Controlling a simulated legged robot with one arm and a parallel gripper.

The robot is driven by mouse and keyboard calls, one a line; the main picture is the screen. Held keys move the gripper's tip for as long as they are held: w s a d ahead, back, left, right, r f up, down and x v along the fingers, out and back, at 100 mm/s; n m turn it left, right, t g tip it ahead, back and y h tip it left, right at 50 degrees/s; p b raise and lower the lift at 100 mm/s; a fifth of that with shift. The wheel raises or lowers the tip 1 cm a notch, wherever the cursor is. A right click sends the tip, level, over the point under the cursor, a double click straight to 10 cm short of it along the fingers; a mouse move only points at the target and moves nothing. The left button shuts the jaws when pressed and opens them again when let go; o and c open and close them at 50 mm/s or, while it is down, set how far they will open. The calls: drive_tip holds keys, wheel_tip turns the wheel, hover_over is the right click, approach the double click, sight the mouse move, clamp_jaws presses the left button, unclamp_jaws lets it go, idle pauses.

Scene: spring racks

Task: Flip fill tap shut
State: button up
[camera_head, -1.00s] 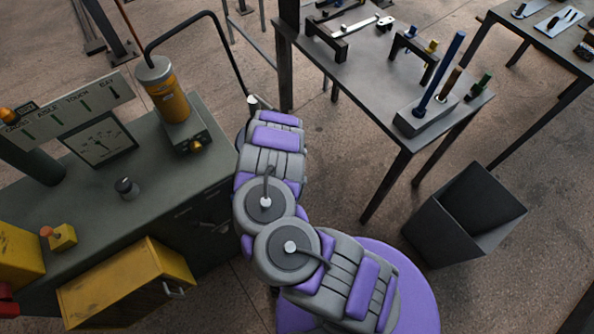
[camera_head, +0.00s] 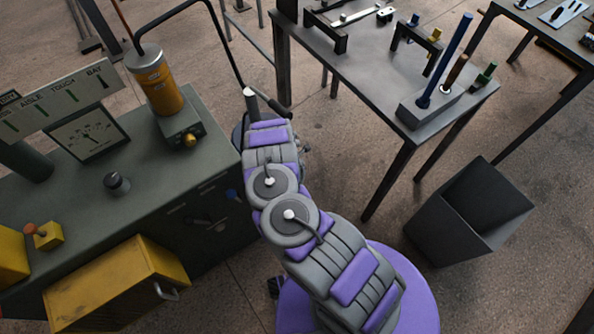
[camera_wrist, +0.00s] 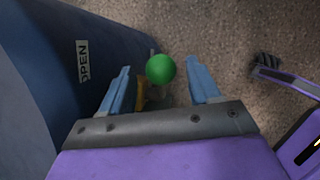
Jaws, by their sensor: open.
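In the wrist view a round green knob (camera_wrist: 160,69) shows between the two blue fingers of my gripper (camera_wrist: 158,74). The gripper is open, with a finger on each side of the knob and a visible gap at each side. A small yellow part (camera_wrist: 140,95) shows below the knob, partly hidden by the left finger. I cannot tell the tap's lever position. In the head view my arm hides the fingers and the knob.
In the head view a grey-green bench (camera_head: 190,165) with an orange cylinder (camera_head: 158,84), a gauge and a yellow box (camera_head: 120,287) stands left of my arm. A dark table (camera_head: 360,75) with several tools and a black bin (camera_head: 470,212) are right. Floor between is open.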

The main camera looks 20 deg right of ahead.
drive_tip(key=shift+b+x, duration=0.35)
drive_tip(key=shift+x, duration=0.9)
drive_tip(key=shift+c, duration=0.2)
clamp_jaws()
